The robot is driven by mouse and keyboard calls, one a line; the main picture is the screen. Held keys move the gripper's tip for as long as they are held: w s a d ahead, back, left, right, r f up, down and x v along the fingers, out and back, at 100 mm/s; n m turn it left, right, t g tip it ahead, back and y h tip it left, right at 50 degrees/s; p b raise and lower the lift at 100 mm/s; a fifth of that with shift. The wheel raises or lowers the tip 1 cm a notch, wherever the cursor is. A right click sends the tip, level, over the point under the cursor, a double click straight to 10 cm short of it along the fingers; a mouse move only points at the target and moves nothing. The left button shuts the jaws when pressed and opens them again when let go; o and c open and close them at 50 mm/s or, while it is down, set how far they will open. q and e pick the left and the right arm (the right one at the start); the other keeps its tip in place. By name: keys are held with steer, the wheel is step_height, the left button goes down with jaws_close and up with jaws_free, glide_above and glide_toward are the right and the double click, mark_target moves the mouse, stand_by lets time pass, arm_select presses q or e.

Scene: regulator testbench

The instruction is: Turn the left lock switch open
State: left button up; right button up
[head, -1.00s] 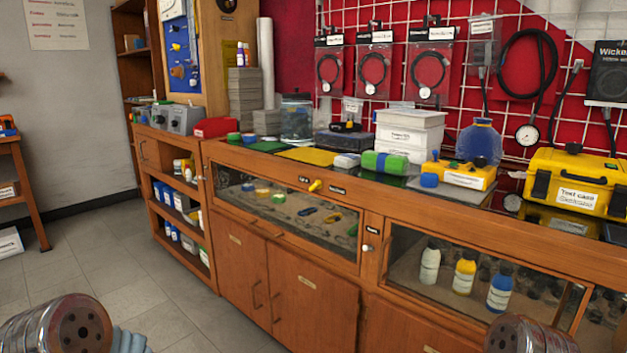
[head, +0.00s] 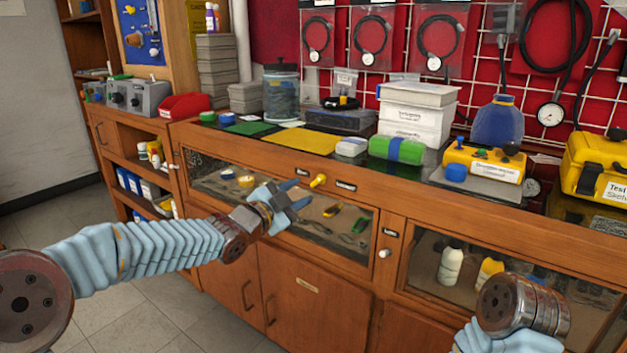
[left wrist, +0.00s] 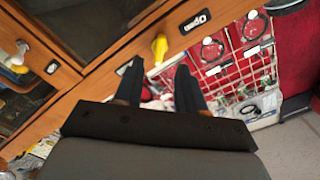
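The yellow lock switch (head: 318,181) sits on the wooden rail above the left glass display, with a small dark label on each side. My left gripper (head: 298,200) is in front of the cabinet, just left of and below the switch in the head view. In the left wrist view, my left gripper (left wrist: 159,72) is open and empty. The yellow switch (left wrist: 159,48) shows in the gap between its fingertips, apparently beyond them. A label (left wrist: 195,21) beside it reads "Open". My right gripper is out of view; only part of the right arm shows.
A white knob (head: 384,253) with a label sits on the post between the two glass displays. The countertop holds a green roll (head: 397,150), a yellow device (head: 484,162), white boxes (head: 417,112) and a jar (head: 281,95). Floor at the lower left is free.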

mark_target(315, 183)
arm_select(q)
steer(key=p+x, duration=0.1)
steer(key=x, duration=0.5)
steer(key=shift+w+d, duration=0.25)
steer(key=shift+w, duration=0.05)
steer(key=shift+c, duration=0.4)
jaws_close()
